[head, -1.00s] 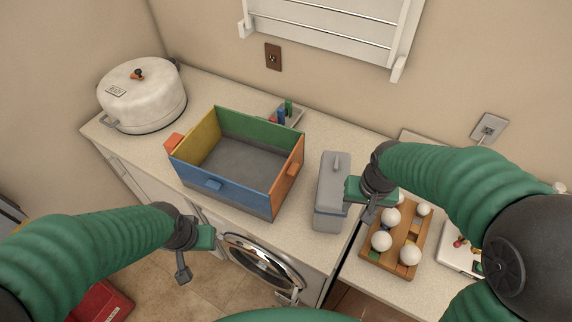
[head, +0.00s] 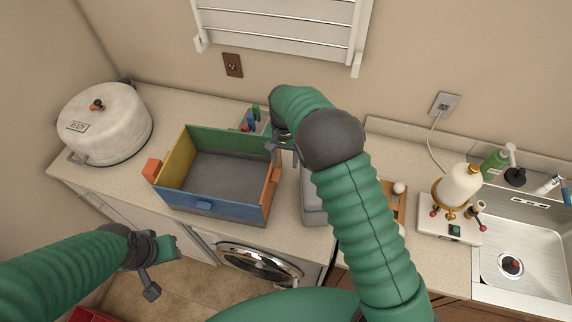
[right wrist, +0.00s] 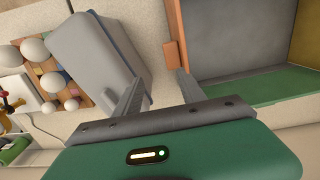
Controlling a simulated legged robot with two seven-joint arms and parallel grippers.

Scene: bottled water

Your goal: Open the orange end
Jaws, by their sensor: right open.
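The open box stands on the counter with a green back wall (head: 225,140), yellow left wall (head: 172,160), blue front wall (head: 215,207) and orange right end (head: 271,188). The orange end is upright. In the right wrist view an orange handle (right wrist: 171,54) shows near my finger tips. My right gripper (head: 277,141) is at the box's back right corner, partly hidden by my own arm. In the right wrist view it (right wrist: 158,78) is open and empty, its fingers beside the orange end. My left gripper (head: 160,262) hangs in front of the counter, its jaws unclear.
A grey lidded container (head: 312,205) stands just right of the box, partly behind my arm. A white pot (head: 105,125) is at the left. A small tray of bottles (head: 250,120) sits behind the box. A wooden board (head: 398,208) and a sink (head: 525,250) are right.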

